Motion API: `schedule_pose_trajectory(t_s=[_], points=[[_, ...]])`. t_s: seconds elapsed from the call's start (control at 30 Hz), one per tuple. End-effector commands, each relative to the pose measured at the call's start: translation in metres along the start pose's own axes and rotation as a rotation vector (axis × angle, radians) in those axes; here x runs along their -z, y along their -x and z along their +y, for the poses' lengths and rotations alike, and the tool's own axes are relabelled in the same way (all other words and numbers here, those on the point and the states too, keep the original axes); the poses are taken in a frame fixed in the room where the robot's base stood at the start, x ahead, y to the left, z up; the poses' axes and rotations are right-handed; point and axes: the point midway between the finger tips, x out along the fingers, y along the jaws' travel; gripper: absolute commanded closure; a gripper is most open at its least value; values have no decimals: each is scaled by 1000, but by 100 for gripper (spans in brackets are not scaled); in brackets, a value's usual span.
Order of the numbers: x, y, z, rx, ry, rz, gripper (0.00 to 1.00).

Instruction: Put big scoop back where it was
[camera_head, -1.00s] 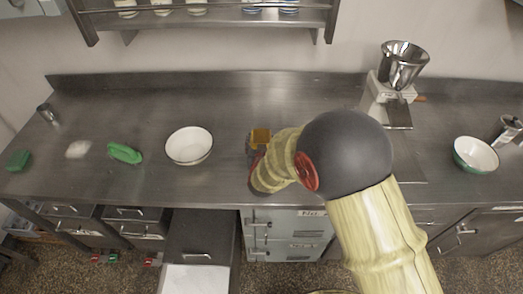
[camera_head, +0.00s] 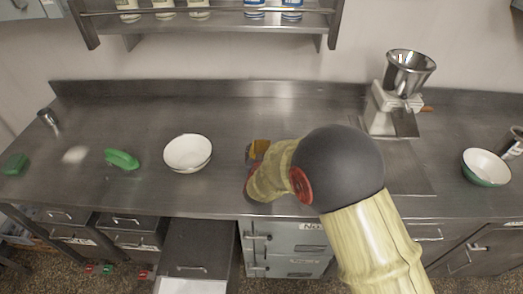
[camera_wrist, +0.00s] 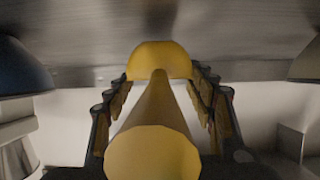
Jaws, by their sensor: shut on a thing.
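The big scoop is yellow, with a rounded head and a thick tapered handle. In the wrist view the scoop (camera_wrist: 160,110) runs down the middle, its handle end close to the camera. My gripper (camera_wrist: 160,84) is shut on it, with a dark jointed finger on each side. In the head view only a small yellow part of the scoop (camera_head: 260,149) shows, over the middle of the steel counter (camera_head: 230,185). My arm hides the rest of the scoop and most of my gripper there. I cannot tell whether the scoop touches the counter.
A white bowl (camera_head: 188,153) stands left of the scoop. A green brush-like thing (camera_head: 122,160) lies further left. A grinder with a steel hopper (camera_head: 408,75) stands at the back right, a green-sided bowl (camera_head: 486,167) at the far right. A shelf (camera_head: 210,22) hangs above. The counter behind the scoop is clear.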

Motion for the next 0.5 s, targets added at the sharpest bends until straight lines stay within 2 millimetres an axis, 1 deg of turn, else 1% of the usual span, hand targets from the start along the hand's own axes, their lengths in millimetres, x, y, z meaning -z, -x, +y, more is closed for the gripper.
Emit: schedule_pose_trajectory(t_s=[0.03,0.13,0.5], points=[[-4,-2,0,0,0,2,79],[-7,-4,0,0,0,2,79],[-7,-4,0,1,0,2,79]])
